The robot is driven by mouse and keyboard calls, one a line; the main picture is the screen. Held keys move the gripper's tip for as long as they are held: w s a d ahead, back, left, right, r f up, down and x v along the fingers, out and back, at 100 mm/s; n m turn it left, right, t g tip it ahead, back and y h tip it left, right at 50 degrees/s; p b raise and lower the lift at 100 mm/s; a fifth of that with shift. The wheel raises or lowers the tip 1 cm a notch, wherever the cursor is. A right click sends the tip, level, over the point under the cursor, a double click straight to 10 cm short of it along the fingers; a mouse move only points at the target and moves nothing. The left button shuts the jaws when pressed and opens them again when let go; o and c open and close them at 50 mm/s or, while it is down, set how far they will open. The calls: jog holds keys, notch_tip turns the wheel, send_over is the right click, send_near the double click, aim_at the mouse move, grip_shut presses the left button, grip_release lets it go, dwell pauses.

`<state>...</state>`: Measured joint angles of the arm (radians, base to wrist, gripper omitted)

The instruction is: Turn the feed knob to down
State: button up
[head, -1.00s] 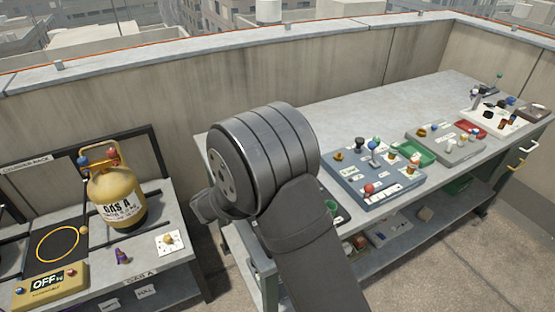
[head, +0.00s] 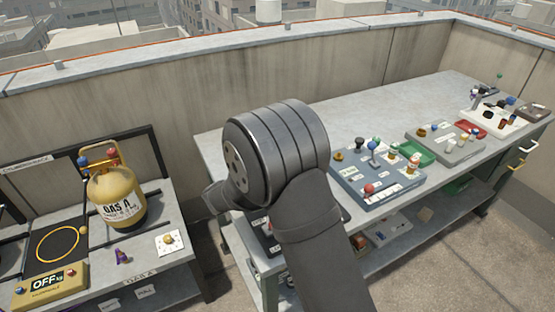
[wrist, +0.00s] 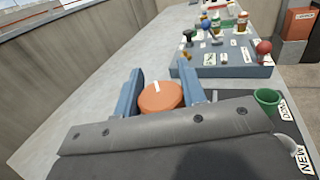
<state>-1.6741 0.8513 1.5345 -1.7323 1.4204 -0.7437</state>
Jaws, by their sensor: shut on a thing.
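In the wrist view my gripper (wrist: 161,84) has its two blue fingers on either side of a round orange knob (wrist: 160,99), shut on it. A short white mark sits on the knob's top near its far edge. I see no label beside it, so I cannot read which setting the mark points to. In the head view my own arm hides the gripper and this knob.
A blue-grey control panel (head: 350,184) with several knobs and levers stands on the bench (head: 300,98), beyond the knob. A green cup (wrist: 266,101) stands to the right of my gripper. A yellow gas bottle (head: 117,200) stands on the left table. The bench's back left is clear.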

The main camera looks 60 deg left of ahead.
jog(key=shift+m+h, duration=0.3)
jog(key=shift+h, duration=0.1)
jog(key=m+h, duration=0.1)
jog(key=h, duration=0.1)
jog(key=m+h, duration=0.1)
jog(key=h, duration=0.1)
jog(key=m+t+h, duration=0.1)
jog(key=m+h, duration=0.1)
jog(key=shift+d+h, duration=0.3)
jog(key=shift+d+m+g+h, duration=0.2)
jog(key=shift+m+g+h, duration=0.2)
jog(key=shift+m+h, duration=0.85)
jog(key=shift+d+m+g+h, duration=0.15)
jog(key=shift+m+g+h, duration=0.45)
jog(key=shift+h, duration=1.05)
jog(key=shift+d+m, duration=0.1)
jog(key=shift+m, duration=0.25)
jog(key=o, duration=1)
